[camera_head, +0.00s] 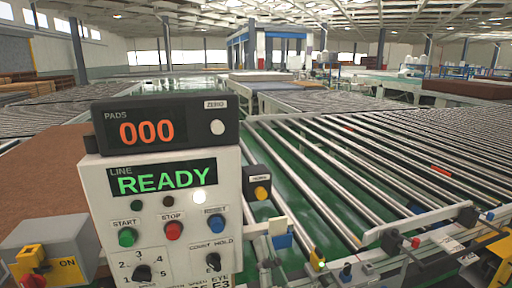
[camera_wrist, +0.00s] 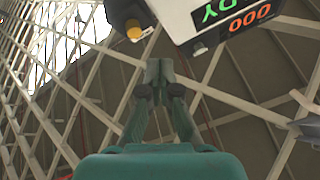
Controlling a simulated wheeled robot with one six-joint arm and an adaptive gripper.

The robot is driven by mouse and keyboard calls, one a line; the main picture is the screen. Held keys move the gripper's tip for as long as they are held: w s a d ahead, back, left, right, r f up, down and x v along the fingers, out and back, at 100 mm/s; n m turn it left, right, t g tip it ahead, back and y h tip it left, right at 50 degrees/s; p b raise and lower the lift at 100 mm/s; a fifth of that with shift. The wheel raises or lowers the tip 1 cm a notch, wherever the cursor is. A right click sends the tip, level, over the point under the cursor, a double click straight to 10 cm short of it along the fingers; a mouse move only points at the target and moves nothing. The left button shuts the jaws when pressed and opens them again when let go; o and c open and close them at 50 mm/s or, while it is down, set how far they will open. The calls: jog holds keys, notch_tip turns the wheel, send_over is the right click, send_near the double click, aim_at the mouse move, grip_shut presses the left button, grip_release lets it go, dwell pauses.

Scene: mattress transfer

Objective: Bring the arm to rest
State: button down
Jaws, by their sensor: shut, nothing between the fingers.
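My gripper (camera_wrist: 158,68) shows in the wrist view, green, with its fingers shut together and nothing between them. It points up toward the roof beams, close below the control box in the picture. The control box (camera_head: 165,215) stands in the front left of the head view, with a green READY display and a counter (camera_head: 165,124) reading 000 on top. The box also shows upside down at the top of the wrist view (camera_wrist: 182,18). My arm and gripper do not show in the head view.
Roller conveyors (camera_head: 330,165) fill the middle and right. A yellow-knobbed side box (camera_head: 258,186) juts from the control box. Small sensors line the front rail.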

jog(key=s+d+f+g+h, duration=0.1)
jog(key=s+d+f, duration=0.35)
jog(key=f, duration=0.35)
jog(key=s+d+f+n+g+h, duration=0.1)
jog(key=s+d+f+h, duration=0.15)
jog(key=s+f, duration=0.35)
jog(key=s+d+f+g+h, duration=0.15)
jog(key=s+d+f, duration=0.25)
jog(key=f, duration=0.5)
jog(key=s+d+f+g+h, duration=0.1)
jog(key=s+d+f+g, duration=0.1)
jog(key=s, duration=0.9)
jog(key=s+d+f+g+h, duration=0.1)
jog(key=s+d+f, duration=0.3)
jog(key=s, duration=0.7)
jog(key=shift+s+f+n+g, duration=0.4)
jog(key=shift+f+g, duration=0.3)
jog(key=shift+g, duration=0.15)
